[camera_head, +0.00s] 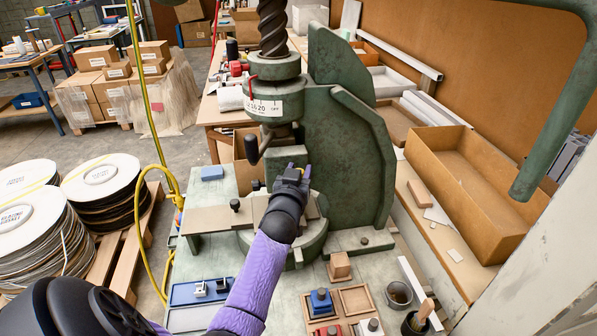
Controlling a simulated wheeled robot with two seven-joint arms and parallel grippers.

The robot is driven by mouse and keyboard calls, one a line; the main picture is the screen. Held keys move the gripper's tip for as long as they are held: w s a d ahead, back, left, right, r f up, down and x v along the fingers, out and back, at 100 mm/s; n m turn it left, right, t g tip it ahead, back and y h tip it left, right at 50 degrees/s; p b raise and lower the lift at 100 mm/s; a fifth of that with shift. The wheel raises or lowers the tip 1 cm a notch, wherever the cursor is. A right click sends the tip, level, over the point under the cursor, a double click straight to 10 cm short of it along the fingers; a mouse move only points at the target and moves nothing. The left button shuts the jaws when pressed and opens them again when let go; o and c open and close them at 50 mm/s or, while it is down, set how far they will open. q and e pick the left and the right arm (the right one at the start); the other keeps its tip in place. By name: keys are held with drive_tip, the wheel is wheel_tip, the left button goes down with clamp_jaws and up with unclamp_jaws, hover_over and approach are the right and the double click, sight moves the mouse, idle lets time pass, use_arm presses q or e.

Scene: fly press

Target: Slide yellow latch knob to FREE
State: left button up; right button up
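My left gripper (298,170) is at the front of the green fly press (345,150), below the screw collar. Its two fingertips point away from me, with a small patch of yellow between them that may be the latch knob. The gripper hides most of that spot, and I cannot tell whether the fingers touch or grip anything. No FREE marking can be read. A white label plate (265,107) with dark print is on the collar above.
A dark crank handle (256,150) hangs close to the left of my gripper. The bench (205,255) holds a blue tray (200,292), wooden blocks and cups in front. A cardboard tray (470,185) stands right. A yellow hose (150,110) hangs left, by cable reels (100,180).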

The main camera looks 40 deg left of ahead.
use_arm(q)
clamp_jaws()
idle(1.1)
